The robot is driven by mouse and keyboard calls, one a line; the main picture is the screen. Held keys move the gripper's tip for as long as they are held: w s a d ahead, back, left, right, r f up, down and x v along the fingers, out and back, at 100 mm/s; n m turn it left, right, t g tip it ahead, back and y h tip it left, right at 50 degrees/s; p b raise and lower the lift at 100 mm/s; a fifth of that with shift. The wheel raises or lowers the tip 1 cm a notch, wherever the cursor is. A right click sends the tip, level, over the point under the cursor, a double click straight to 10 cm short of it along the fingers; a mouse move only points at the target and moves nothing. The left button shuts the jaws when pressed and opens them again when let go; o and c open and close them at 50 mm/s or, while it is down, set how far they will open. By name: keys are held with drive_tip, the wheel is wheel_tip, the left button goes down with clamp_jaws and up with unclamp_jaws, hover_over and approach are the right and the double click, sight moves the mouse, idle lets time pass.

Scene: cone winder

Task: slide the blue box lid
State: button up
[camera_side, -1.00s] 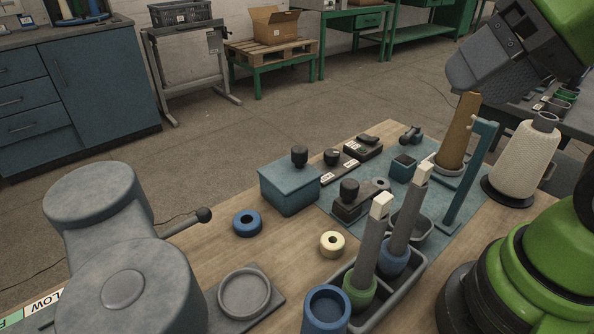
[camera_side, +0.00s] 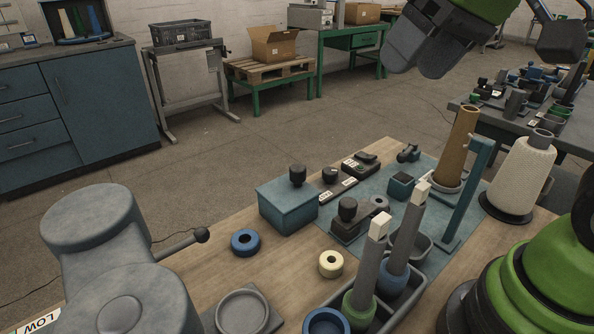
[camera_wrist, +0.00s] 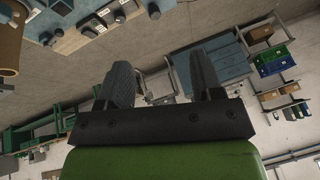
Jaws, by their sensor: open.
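The blue box (camera_side: 286,212) stands upright on the wooden table near its far-left edge. Its flat blue lid (camera_side: 283,191) lies on top and carries a black knob (camera_side: 297,175). My gripper (camera_side: 412,62) is high at the upper right of the side view, well above and away from the box. In the wrist view my gripper (camera_wrist: 162,78) has its two dark fingers spread, with nothing between them. I cannot make out the blue box for certain in the wrist view.
A blue ring (camera_side: 245,242) and a cream ring (camera_side: 331,263) lie in front of the box. A black-knobbed block (camera_side: 349,224) stands to its right. Tall spindles (camera_side: 407,232), a brown tube (camera_side: 458,145) and a white cone (camera_side: 521,172) stand farther right.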

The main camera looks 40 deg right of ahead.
drive_tip(key=w+f+n+g, duration=0.3)
drive_tip(key=w+f, duration=0.1)
drive_tip(key=w, duration=0.8)
drive_tip(key=n+g+h, duration=0.2)
hover_over(299, 167)
wheel_tip(299, 167, down, 12)
drive_tip(key=shift+r, duration=0.2)
wheel_tip(299, 167, down, 9)
drive_tip(key=shift+s+f, duration=0.1)
drive_tip(key=shift+f, duration=0.05)
clamp_jaws()
drive_tip(key=a, duration=0.9)
drive_tip(key=shift+a, duration=0.15)
